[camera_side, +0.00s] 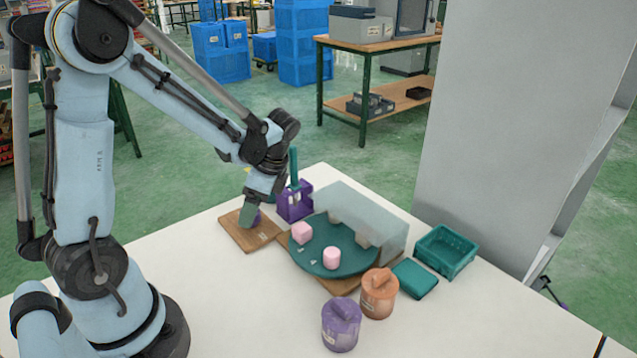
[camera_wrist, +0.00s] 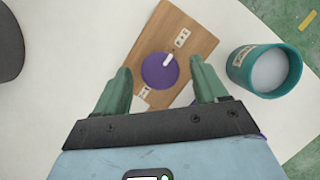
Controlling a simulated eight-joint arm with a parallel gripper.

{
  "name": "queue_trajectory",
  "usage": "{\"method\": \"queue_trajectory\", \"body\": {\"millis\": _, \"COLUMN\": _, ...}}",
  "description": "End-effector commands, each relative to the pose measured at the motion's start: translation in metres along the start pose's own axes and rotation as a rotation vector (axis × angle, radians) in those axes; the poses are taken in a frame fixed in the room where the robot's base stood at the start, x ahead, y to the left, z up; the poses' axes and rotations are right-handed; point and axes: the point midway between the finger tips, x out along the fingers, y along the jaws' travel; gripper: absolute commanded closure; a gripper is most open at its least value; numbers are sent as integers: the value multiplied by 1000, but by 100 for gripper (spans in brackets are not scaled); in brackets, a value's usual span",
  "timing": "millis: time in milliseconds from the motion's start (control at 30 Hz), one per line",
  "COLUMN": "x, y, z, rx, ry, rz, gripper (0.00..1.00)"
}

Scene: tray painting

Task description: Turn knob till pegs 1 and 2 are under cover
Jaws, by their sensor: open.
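The purple knob (camera_wrist: 159,71) with a white pointer mark sits on a wooden board (camera_wrist: 197,40) in the wrist view. My gripper (camera_wrist: 160,76) is open, with one green finger on each side of the knob and gaps visible. In the side view my gripper (camera_side: 252,214) is low over the board (camera_side: 262,238), hiding most of the knob. A teal turntable (camera_side: 315,270) carries two pink pegs, one at the left (camera_side: 301,232) and one at the front (camera_side: 331,258), both outside the translucent cover (camera_side: 385,215). Pale peg shapes show dimly through the cover. The peg numbers are unreadable.
A purple holder (camera_side: 290,208) with a teal-handled tool stands behind the board. A teal cup (camera_wrist: 236,72) is right of the knob in the wrist view.

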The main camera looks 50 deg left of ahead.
Motion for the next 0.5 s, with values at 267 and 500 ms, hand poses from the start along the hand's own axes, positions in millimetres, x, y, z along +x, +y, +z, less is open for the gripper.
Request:
{"method": "queue_trajectory", "body": {"millis": 267, "x": -39, "y": 0, "z": 0, "rx": 2, "ry": 0, "rz": -1, "gripper": 28}}
{"method": "queue_trajectory", "body": {"millis": 500, "x": -79, "y": 0, "z": 0, "rx": 2, "ry": 0, "rz": 0, "gripper": 28}}
